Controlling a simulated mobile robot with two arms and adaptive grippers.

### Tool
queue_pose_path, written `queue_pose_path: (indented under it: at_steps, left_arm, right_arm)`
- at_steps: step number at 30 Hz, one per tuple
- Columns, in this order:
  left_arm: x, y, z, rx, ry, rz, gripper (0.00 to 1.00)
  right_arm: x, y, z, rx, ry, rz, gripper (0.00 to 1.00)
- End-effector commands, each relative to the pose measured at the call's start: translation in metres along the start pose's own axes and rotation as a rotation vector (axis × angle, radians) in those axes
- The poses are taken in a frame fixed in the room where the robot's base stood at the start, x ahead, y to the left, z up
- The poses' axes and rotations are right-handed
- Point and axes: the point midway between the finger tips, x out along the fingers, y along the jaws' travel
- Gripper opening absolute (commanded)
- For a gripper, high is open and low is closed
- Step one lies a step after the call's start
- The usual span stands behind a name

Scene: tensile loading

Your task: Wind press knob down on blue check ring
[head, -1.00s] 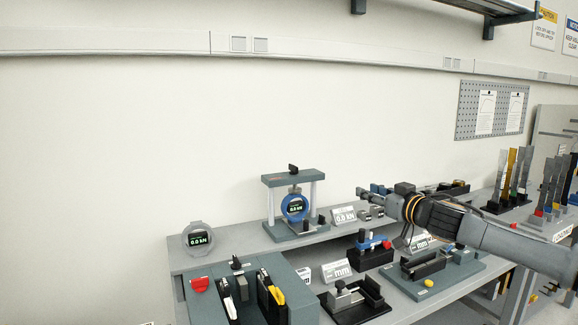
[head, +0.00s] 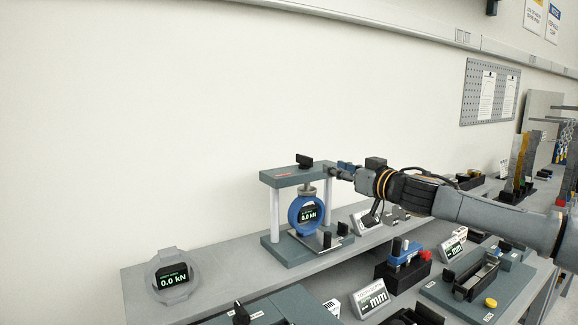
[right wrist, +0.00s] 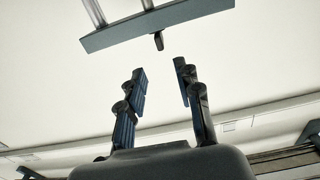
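The press is a grey frame with two light posts and a top plate (head: 293,177). Its small black knob (head: 305,160) stands on the plate. The blue check ring (head: 295,214), with a display reading 0.0 kN, stands upright inside the frame, under the press screw. My right gripper (head: 333,172) is at the right end of the top plate in the head view. In the right wrist view my right gripper (right wrist: 160,70) is open and empty, with the knob (right wrist: 158,41) beyond its fingertips, roughly centred between them. My left gripper is not in view.
A grey ring gauge (head: 173,277) reading 0.0 kN stands on the shelf at left. A blue-and-black fixture (head: 403,262) and a tilted mm sign (head: 371,297) are on the bench in front. The wall behind the press is clear.

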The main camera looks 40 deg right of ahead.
Motion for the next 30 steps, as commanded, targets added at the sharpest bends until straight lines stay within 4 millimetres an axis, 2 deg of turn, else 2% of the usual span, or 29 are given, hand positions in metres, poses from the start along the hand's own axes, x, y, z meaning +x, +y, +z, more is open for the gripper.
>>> queue_pose_path:
  at_steps: [1,3,7,14,24,30]
  left_arm:
    - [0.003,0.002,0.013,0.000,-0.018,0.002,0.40]
    - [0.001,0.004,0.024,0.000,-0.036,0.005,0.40]
    - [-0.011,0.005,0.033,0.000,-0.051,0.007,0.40]
    - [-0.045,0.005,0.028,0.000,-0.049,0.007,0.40]
    - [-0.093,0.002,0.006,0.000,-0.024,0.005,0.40]
    - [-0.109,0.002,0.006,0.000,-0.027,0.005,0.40]
  right_arm:
    - [0.000,0.000,0.004,-0.001,0.001,0.000,0.34]
    - [0.002,0.000,0.003,0.000,0.000,0.000,0.34]
    - [0.011,0.000,-0.001,0.001,0.000,-0.001,0.34]
    - [0.045,0.000,-0.005,0.006,0.000,-0.002,0.34]
    - [0.100,0.000,-0.005,0.006,0.002,0.001,0.34]
    - [0.126,0.001,-0.001,0.003,0.001,0.002,0.34]
